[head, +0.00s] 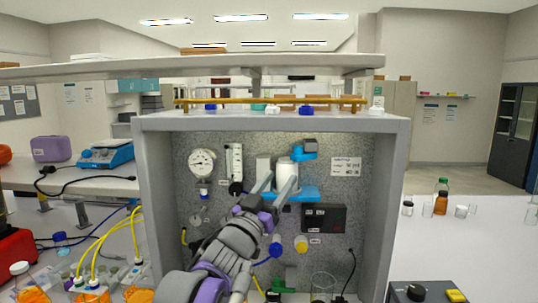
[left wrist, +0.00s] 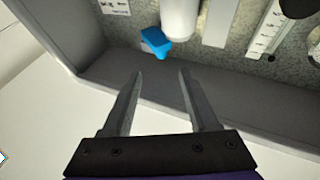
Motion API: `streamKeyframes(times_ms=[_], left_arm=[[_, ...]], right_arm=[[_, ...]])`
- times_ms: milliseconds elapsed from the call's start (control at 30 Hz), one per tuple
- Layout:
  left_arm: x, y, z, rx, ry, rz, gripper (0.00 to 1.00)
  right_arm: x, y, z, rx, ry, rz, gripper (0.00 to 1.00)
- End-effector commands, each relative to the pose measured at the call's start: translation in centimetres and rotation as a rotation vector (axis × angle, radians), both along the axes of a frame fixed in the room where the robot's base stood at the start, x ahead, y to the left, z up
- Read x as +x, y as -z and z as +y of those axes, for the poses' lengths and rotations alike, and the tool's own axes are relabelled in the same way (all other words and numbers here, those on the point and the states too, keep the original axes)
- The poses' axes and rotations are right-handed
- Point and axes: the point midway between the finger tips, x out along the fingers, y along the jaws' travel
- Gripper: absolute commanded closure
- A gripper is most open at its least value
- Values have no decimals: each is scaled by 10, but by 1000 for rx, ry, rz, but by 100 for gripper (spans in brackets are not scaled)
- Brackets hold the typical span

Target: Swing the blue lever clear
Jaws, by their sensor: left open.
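The blue lever (head: 304,150) sits at the top of a white upright cylinder (head: 284,171) inside the grey rig cabinet. In the left wrist view, the blue lever (left wrist: 155,40) lies just past the fingertips, beside the end of the white cylinder (left wrist: 180,18). My left gripper (head: 276,180) reaches up in front of the cylinder, below the lever in the head view. In the left wrist view, my left gripper (left wrist: 160,74) is open with nothing between its fingers. The arm hides part of the lower panel. My right gripper is not in view.
The cabinet's grey side wall (head: 390,200) and top edge enclose the panel. A pressure gauge (head: 202,162) and a flow meter (head: 234,160) are to the left. A blue bracket (head: 308,192) and black box (head: 325,218) sit lower right. Yellow tubes run at the left.

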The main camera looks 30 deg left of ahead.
Motion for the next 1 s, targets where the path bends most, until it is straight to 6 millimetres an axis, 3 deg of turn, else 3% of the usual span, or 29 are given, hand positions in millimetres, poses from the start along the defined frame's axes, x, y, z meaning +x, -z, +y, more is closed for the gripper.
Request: streamKeyframes(times_ms=[167,600,1000], left_arm=[[16,-6,-1,0,1,-9,40],[86,-37,0,-1,0,-8,40],[99,-40,1,-1,-1,-7,40]], right_arm=[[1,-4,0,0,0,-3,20],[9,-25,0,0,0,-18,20],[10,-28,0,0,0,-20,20]])
